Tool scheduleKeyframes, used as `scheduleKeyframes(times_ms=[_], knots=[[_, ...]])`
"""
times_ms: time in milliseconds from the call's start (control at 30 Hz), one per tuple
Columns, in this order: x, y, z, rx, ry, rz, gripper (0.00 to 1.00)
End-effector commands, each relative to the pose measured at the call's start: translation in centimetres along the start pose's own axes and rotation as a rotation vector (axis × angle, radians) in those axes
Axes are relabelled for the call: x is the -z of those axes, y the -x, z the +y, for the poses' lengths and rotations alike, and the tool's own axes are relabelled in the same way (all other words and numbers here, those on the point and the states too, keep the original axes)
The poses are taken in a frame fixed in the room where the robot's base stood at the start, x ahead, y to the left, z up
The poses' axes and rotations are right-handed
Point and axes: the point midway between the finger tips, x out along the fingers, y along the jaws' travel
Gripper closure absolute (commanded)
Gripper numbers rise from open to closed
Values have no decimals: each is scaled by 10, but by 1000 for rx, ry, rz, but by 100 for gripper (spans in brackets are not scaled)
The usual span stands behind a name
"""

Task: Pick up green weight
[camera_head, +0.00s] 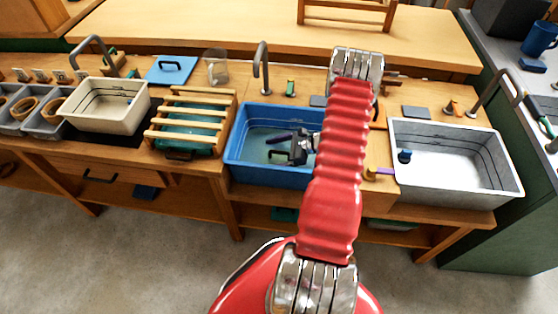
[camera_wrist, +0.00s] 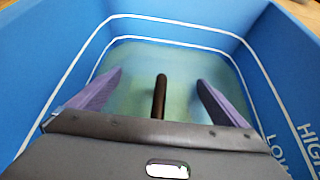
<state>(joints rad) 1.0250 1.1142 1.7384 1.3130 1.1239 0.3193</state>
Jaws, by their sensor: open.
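My gripper (camera_head: 277,146) reaches into the blue basin (camera_head: 238,165) from the right, below its rim. In the wrist view my gripper (camera_wrist: 160,77) is open, its two purple fingers spread apart. A dark brown upright rod (camera_wrist: 160,95) shows between the fingers, untouched by either; its lower end is hidden behind the gripper body. The basin's bottom looks pale green and cloudy. A small green object (camera_head: 290,87) stands on the counter behind the blue basin. I cannot tell whether it or the rod belongs to the green weight.
A grey basin (camera_head: 460,188) with a small blue object (camera_head: 404,156) stands at the right. A slatted wooden rack (camera_head: 190,122) and a cream basin (camera_head: 103,118) stand at the left. A tap (camera_head: 262,68) rises behind the blue basin, whose walls surround my gripper.

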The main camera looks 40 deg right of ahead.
Motion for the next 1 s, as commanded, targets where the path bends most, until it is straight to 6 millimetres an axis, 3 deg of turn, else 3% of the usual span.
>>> scheduleKeyframes(times_ms=[433, 1000], knots=[[0, 0, 0, 0, 0, 0, 4], [0, 0, 0, 0, 0, 0, 44]])
